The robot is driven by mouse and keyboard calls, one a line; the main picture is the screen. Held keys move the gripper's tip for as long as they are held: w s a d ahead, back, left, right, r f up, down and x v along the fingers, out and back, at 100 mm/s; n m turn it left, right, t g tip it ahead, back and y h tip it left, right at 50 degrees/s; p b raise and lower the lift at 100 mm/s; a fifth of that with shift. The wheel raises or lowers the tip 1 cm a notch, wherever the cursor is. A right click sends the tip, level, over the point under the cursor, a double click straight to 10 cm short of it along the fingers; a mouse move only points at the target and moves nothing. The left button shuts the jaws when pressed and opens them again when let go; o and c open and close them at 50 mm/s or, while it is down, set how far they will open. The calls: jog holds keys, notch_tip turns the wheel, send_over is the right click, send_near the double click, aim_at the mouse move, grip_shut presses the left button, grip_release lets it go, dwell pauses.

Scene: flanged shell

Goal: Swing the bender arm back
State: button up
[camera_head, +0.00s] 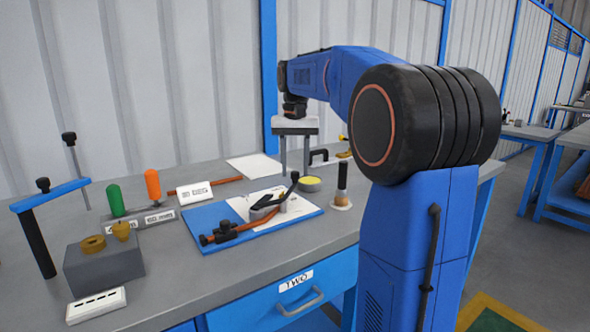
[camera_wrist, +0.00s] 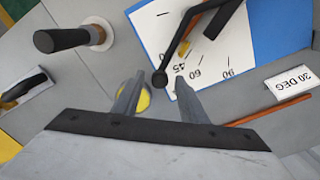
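The bender (camera_head: 283,203) stands on a white angle sheet on a blue board (camera_head: 205,242). A copper tube (camera_head: 260,222) with a black clamp (camera_head: 224,232) lies across the board's front. My gripper (camera_head: 295,172) points down at the lever's end. In the wrist view my gripper (camera_wrist: 153,86) is open, its fingers apart on either side of the knob. I cannot tell whether either finger touches it.
A yellow-topped tin (camera_head: 309,184) and a dark-handled brush (camera_head: 341,190) stand right of the board. Left are a "30 DEG" card (camera_head: 196,192), orange (camera_head: 153,185) and green (camera_head: 115,200) handles, and a grey block (camera_head: 103,266).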

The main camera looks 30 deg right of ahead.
jog(key=shift+f, duration=0.45)
grip_shut()
jog(key=shift+s+d+m, duration=0.35)
jog(key=shift+s+m, duration=0.25)
jog(key=shift+s, duration=0.25)
jog(key=s+m, duration=0.1)
jog(key=s, duration=0.1)
jog(key=s+m, duration=0.1)
jog(key=s, duration=0.1)
jog(key=s+m, duration=0.2)
jog(key=shift+d, duration=0.35)
jog(key=shift+s+a+m, duration=0.15)
jog(key=shift+s+m, duration=0.65)
jog(key=shift+s, duration=0.4)
